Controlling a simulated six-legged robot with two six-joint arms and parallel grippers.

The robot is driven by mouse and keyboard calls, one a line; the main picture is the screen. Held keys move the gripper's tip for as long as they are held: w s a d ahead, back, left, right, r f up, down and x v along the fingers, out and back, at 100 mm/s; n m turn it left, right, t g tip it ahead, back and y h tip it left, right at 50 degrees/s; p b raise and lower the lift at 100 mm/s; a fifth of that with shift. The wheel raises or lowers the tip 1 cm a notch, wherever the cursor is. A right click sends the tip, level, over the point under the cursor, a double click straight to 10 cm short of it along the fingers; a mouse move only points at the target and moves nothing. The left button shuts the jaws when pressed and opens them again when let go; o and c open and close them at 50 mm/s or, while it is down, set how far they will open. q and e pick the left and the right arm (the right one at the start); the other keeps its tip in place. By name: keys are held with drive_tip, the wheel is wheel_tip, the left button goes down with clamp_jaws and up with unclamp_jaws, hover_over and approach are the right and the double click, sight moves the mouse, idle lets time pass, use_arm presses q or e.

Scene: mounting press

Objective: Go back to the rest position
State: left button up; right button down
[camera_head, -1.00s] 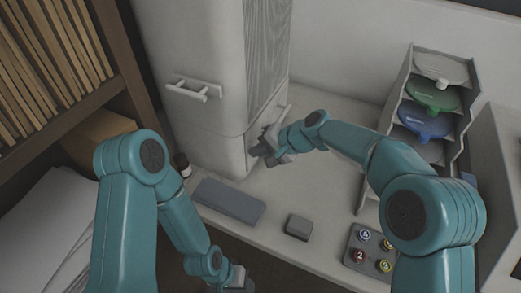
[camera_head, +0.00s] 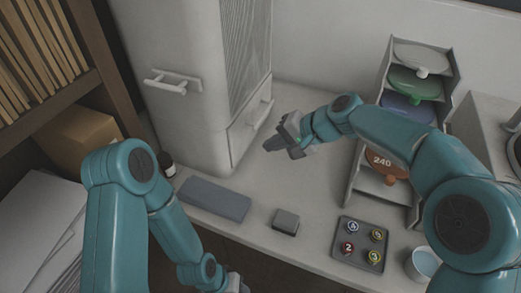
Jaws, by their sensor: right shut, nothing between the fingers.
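My right gripper (camera_head: 276,146) is shut and empty. It hangs over the bench beside the lower drawer of the white cabinet (camera_head: 190,60), a little to the right of the drawer handle (camera_head: 261,112) and apart from it. My left arm comes up from the bottom left. Its gripper (camera_head: 238,285) shows only in part at the bottom edge, and its fingers are cut off or hidden.
A dark grey pad (camera_head: 214,198) and small grey block (camera_head: 286,221) lie on the bench. A tray (camera_head: 340,243) holds several numbered round pieces. A rack (camera_head: 352,185) with coloured discs stands behind my right arm. A cup (camera_head: 423,264) is at the lower right.

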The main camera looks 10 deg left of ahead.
drive_tip(key=v, duration=0.3)
drive_tip(key=shift+d+r, duration=0.1)
drive_tip(key=shift+d, duration=0.1)
